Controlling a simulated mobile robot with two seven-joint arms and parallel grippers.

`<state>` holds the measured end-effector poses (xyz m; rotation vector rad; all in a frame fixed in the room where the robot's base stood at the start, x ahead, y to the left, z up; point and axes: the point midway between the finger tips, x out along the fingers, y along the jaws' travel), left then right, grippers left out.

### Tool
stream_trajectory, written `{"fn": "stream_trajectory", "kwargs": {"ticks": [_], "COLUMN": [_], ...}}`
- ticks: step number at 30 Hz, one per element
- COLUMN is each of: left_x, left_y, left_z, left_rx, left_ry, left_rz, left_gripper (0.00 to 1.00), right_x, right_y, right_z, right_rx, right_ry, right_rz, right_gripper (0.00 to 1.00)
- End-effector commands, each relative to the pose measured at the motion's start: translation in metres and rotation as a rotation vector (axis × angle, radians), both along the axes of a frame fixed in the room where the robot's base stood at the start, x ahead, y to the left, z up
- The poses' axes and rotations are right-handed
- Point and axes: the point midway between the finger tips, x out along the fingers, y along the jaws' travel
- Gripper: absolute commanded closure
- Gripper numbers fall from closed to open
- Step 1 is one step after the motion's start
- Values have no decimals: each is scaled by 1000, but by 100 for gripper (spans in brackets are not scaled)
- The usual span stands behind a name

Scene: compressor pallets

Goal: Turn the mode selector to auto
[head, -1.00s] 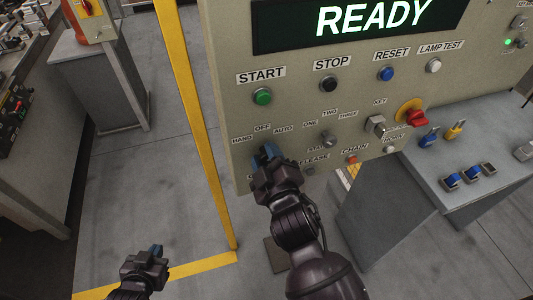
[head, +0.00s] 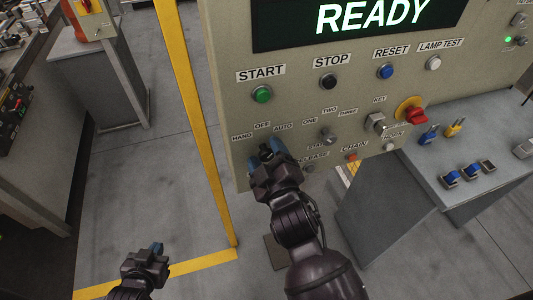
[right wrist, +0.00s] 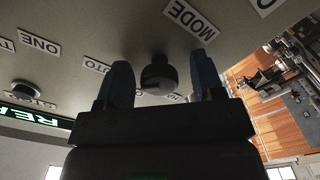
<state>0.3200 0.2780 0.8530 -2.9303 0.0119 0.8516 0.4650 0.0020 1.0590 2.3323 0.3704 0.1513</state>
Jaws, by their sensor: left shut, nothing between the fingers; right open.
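The mode selector (right wrist: 158,74) is a dark round knob on the beige control panel (head: 225,115), with HAND, OFF and AUTO labels (head: 284,127) around it. In the head view my right gripper mostly hides the knob. My right gripper (head: 268,150) is open at the panel. In the right wrist view its blue fingers stand on either side of the knob, with a gap showing on both sides. A MODE label (right wrist: 190,18) is beside the knob. Which way the knob points, I cannot tell. My left gripper (head: 157,247) is shut and empty, low over the floor, away from the panel.
A ONE/TWO/THREE selector (head: 327,137) is just right of my right gripper. START (head: 262,95) and STOP (head: 328,81) buttons sit above. A yellow post (head: 190,110) stands left of the panel.

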Motion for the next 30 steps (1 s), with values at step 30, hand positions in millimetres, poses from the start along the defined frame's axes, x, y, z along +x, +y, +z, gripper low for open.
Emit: {"fn": "stream_trajectory", "kwargs": {"ticks": [30], "left_x": [4], "left_y": [-1], "left_z": [-7], "left_rx": [0], "left_ry": [-12], "left_rz": [-2], "left_gripper": [100], "right_x": [-101], "right_y": [-33], "right_z": [0], "right_rx": [0], "right_ry": [1], "right_rz": [-1], "right_gripper": [39]}}
